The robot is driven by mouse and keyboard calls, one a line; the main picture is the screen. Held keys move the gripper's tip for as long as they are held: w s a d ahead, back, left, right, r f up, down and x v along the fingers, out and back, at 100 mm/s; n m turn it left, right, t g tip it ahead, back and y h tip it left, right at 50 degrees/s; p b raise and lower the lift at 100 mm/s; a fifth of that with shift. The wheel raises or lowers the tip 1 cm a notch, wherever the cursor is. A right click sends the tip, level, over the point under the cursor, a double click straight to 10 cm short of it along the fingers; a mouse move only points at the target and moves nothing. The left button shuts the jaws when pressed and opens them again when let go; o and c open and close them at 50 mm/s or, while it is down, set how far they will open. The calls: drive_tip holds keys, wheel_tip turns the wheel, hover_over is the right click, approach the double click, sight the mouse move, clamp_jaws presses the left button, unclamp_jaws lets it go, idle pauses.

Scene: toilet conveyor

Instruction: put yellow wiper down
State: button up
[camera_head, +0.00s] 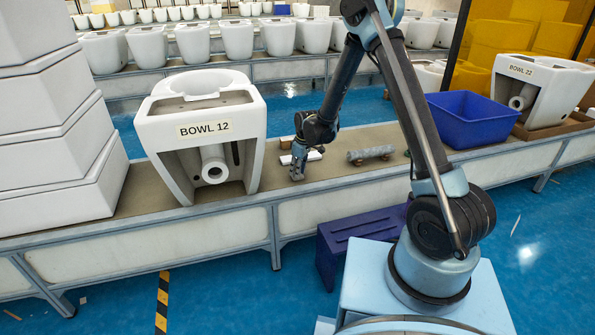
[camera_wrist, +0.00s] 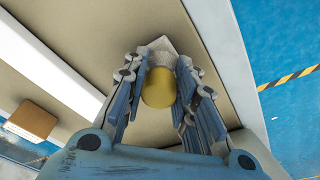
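The yellow wiper (camera_wrist: 158,88) shows between my fingertips in the wrist view, with a pale grey, rough-looking end (camera_wrist: 162,46) beyond it. My gripper (camera_wrist: 160,82) has a finger close against each side of the yellow part. The wiper cannot be made out in the head view. Whether it touches the belt is unclear.
A white bar (camera_head: 314,155) lies just behind my gripper, also seen in the wrist view (camera_wrist: 45,60). A brown block (camera_wrist: 32,120) lies beyond it. A grey roll (camera_head: 371,153), blue bin (camera_head: 478,119) and BOWL 22 (camera_head: 540,91) stand to the right.

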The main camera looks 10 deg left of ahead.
sight(302, 177)
drive_tip(key=shift+o, duration=1.1)
drive_tip(key=shift+r, duration=0.1)
wheel_tip(302, 177, up, 12)
drive_tip(key=d, duration=0.2)
drive_tip(key=s+d+r+m, duration=0.25)
drive_tip(key=d+r, duration=0.25)
drive_tip(key=d, duration=0.4)
drive_tip(key=s+d+r+m, duration=0.2)
drive_tip(key=s+d+r, duration=0.25)
drive_tip(key=d, duration=0.45)
drive_tip(key=s+d+r+m, duration=0.25)
drive_tip(key=d+r, duration=0.25)
drive_tip(key=d, duration=0.4)
drive_tip(key=s+d+f+m+h, duration=0.1)
drive_tip(key=s+d+m, duration=0.3)
drive_tip(key=s+d, duration=0.4)
drive_tip(key=s+d+f+m+t, duration=0.1)
drive_tip(key=s+d+f+m, duration=0.2)
drive_tip(key=s+d, duration=0.5)
drive_tip(key=shift+s+f+m+h, duration=0.4)
drive_tip(key=shift+s+f, duration=0.2)
drive_tip(key=shift+s, duration=2.25)
